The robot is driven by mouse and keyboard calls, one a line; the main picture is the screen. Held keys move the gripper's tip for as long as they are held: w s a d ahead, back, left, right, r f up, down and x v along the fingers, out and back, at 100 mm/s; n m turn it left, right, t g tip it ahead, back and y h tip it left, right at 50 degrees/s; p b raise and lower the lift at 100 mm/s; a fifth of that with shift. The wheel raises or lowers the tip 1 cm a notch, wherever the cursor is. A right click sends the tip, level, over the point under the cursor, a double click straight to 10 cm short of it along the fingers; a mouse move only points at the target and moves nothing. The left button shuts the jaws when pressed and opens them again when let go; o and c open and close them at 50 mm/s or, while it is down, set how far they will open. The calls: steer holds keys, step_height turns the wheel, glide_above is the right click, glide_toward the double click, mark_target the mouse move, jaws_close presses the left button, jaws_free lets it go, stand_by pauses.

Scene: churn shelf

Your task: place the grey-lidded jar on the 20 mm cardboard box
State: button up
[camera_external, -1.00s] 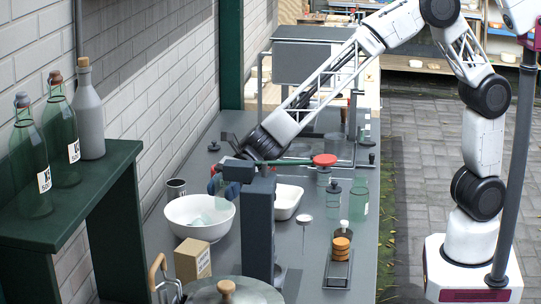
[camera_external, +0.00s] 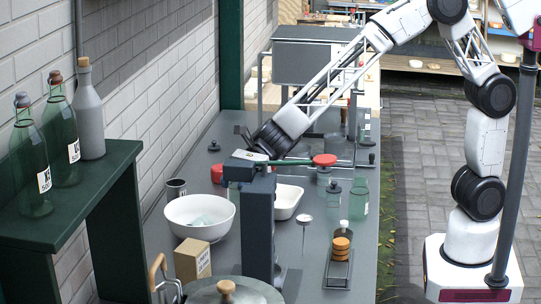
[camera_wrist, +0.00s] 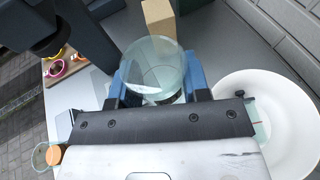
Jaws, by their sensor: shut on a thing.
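My gripper (camera_wrist: 157,80) has its blue fingers closed on both sides of a clear greenish glass jar (camera_wrist: 152,58) in the wrist view. The jar's lid cannot be made out there. A small brown cardboard box (camera_external: 192,261) stands on the counter in front of the white bowl. The box also shows in the wrist view (camera_wrist: 158,18), beyond the held jar and apart from it. Its size cannot be read.
A white bowl (camera_external: 178,215) with glassy pieces inside stands close to the box; it fills the right of the wrist view (camera_wrist: 290,150). A thick grey post (camera_external: 260,230) rises beside the box. A lidded pot (camera_external: 250,293) is at the front. Several jars stand at right.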

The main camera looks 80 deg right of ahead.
steer(key=shift+f, duration=0.85)
glide_above(194, 241)
steer(key=s+d, duration=0.2)
steer(key=d, duration=0.2)
steer(key=shift+w+a, duration=0.15)
steer(key=shift+w, duration=0.05)
steer(key=a, duration=0.1)
steer(key=w+a, duration=0.1)
steer(key=a, duration=0.2)
steer(key=shift+w, duration=0.3)
steer(key=shift+d+f, duration=0.15)
steer(key=shift+f, duration=0.6)
steer(key=shift+f, duration=0.1)
